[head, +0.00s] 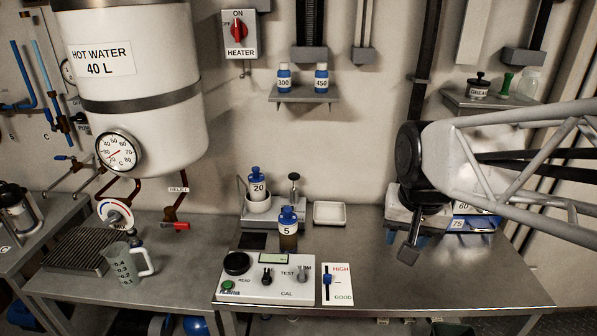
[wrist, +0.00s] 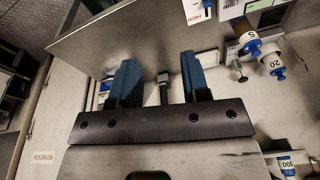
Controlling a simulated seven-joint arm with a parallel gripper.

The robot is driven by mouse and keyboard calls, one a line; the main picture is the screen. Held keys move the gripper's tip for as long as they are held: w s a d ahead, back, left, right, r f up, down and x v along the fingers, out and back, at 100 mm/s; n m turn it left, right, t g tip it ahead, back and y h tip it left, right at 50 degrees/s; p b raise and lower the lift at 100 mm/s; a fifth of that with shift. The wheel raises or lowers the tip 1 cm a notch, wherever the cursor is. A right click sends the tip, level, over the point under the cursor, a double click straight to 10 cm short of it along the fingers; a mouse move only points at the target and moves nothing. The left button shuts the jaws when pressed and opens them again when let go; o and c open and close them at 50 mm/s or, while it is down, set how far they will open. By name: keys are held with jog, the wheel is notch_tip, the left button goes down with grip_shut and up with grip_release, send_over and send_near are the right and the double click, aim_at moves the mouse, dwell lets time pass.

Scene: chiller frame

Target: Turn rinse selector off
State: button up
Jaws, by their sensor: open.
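No control in view carries a readable rinse label, so I cannot tell which is the rinse selector. The test box (head: 257,290) on the bench has a black knob (head: 266,276) between TEST and CAL and a grey knob (head: 303,276) at its right. My gripper (head: 408,236) is at the right of the bench, well apart from these knobs. In the wrist view its two blue fingers (wrist: 161,82) are open. A small dark post (wrist: 163,87) shows between them; I cannot tell what it is or how far away.
The bottle marked 5 (head: 288,230) stands behind the test box. A HIGH/GOOD panel (head: 336,284) is at the box's right. A jug (head: 125,264) and mixing dial (head: 115,214) are at left. A red HEATER switch (head: 239,32) is on the wall. The bench's front right is clear.

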jog(key=w+a+f+m, duration=0.1)
jog(key=w+a+m, duration=0.15)
jog(key=w, duration=0.55)
jog(key=w+a+f+m+g, duration=0.1)
jog(key=w+a, duration=0.3)
jog(key=w, duration=0.4)
jog(key=w+a+f+m, duration=0.1)
jog(key=w+a+f, duration=0.15)
jog(key=w, duration=0.55)
jog(key=w+a+f+m, duration=0.1)
jog(key=w+a+f, duration=0.4)
jog(key=w, duration=0.1)
jog(key=w+a+f+m, duration=0.2)
jog(key=w+a+f, duration=0.3)
jog(key=w, duration=0.2)
jog(key=w+a+f+m+g, duration=0.1)
jog(key=w+a+f+m, duration=0.1)
jog(key=w+a+f, duration=0.3)
jog(key=shift+w+a+f, duration=0.15)
jog(key=shift+w+a, duration=0.05)
jog(key=shift+w, duration=0.3)
jog(key=shift+w+a+f, duration=0.1)
jog(key=shift+w+a, duration=0.05)
jog(key=shift+w, duration=0.3)
jog(key=shift+w+a+f, duration=0.2)
jog(key=shift+a+f, duration=0.05)
jog(key=shift+f, duration=0.1)
jog(key=shift+f, duration=3.8)
